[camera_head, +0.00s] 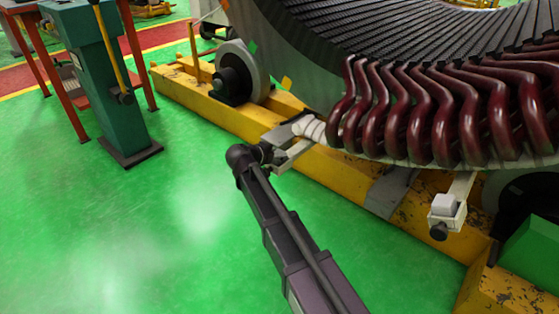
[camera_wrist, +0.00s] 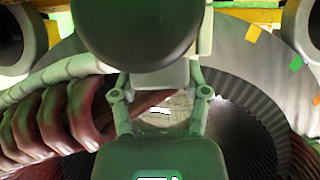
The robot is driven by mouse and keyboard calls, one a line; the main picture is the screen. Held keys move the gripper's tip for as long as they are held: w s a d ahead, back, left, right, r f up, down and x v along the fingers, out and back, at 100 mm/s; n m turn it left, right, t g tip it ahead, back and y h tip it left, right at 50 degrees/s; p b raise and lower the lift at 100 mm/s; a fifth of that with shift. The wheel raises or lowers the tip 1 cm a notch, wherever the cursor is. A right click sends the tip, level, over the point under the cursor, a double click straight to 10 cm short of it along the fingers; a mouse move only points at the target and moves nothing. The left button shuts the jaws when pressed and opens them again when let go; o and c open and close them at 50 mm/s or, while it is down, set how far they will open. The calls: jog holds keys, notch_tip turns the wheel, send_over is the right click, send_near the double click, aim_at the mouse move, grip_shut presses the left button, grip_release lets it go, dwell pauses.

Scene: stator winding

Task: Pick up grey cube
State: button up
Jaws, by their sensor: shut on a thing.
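My gripper (camera_wrist: 160,98) is in the middle of the wrist view, with a jointed grey finger on each side. It is shut on a pale grey block, which shows only in part below a large dark round part. I cannot tell whether this block is the grey cube. In the head view my gripper (camera_head: 297,140) is at the stator's edge, beside the white-wrapped coil end.
The big stator (camera_head: 310,60) with dark red coils (camera_head: 440,110) fills the upper right. It rests on a yellow beam (camera_head: 190,90) with grey rollers (camera_head: 245,70). A teal post (camera_head: 100,80) stands at left. The green floor is clear at lower left.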

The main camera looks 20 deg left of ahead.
aim_at(278, 154)
jog(key=shift+r, duration=0.1)
dwell(0.3)
notch_tip(278, 154, up, 10)
jog(key=p, duration=1)
dwell(0.4)
